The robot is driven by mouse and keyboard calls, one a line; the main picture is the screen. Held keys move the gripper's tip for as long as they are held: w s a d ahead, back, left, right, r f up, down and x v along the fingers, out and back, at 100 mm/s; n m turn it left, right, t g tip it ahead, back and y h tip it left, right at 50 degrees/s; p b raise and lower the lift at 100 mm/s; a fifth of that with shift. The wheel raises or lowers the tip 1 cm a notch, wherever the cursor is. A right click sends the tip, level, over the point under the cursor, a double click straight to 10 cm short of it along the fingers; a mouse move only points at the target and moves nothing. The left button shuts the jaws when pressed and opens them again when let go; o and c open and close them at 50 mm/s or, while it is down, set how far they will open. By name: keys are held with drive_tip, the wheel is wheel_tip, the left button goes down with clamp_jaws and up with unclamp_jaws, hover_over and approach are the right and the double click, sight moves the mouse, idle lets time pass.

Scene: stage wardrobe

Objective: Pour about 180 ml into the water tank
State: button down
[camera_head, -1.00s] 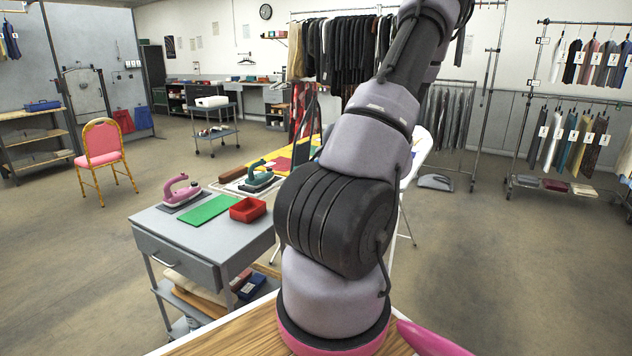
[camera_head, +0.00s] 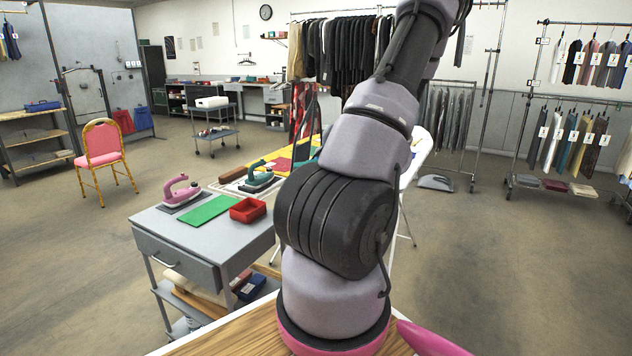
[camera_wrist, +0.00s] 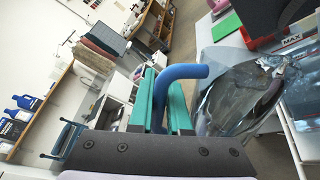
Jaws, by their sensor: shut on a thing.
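In the wrist view my gripper (camera_wrist: 163,98) has teal fingers closed around the blue handle (camera_wrist: 188,72) of a clear jug (camera_wrist: 232,100). The jug hangs to the right of the fingers, and the room behind looks strongly tilted. Clear liquid seems to show in the jug, but its level is hard to read. A label reading MAX (camera_wrist: 291,41) shows at the upper right beside the jug's rim, possibly on the water tank. The jug hides part of whatever bears it. My gripper and the jug are outside the head view.
In the head view a grey cart (camera_head: 174,226) stands ahead, with a pink iron (camera_head: 181,193), a green mat (camera_head: 207,210) and a red tray (camera_head: 247,209). A teal iron (camera_head: 260,177) sits behind it. A pink chair (camera_head: 101,146) is at left.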

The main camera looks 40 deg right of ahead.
drive_tip(key=shift+w+d+r, duration=0.1)
drive_tip(key=shift+w+r, duration=0.05)
drive_tip(key=shift+r, duration=0.15)
drive_tip(key=shift+w+d+m+g, duration=0.35)
drive_tip(key=shift+w+m, duration=0.15)
drive_tip(key=shift+m, duration=0.4)
idle(1.0)
drive_tip(key=shift+w+d+r+m, duration=0.35)
drive_tip(key=shift+r+m, duration=0.05)
drive_tip(key=shift+m, duration=0.1)
idle(0.9)
drive_tip(key=s+a+f+n, duration=0.1)
drive_tip(key=s+a+n, duration=0.1)
drive_tip(key=n, duration=0.1)
drive_tip(key=shift+s+f, duration=0.15)
drive_tip(key=shift+f, duration=0.2)
drive_tip(key=shift+d+f, duration=0.1)
drive_tip(key=shift+f, duration=0.15)
drive_tip(key=shift+s+a+f+n+t, duration=0.2)
drive_tip(key=shift+s+f+n+t, duration=0.1)
drive_tip(key=shift+f+n, duration=0.2)
drive_tip(key=shift+s+a+f+n+t, duration=0.25)
drive_tip(key=shift+f+n, duration=0.1)
drive_tip(key=shift+n, duration=0.15)
idle(0.8)
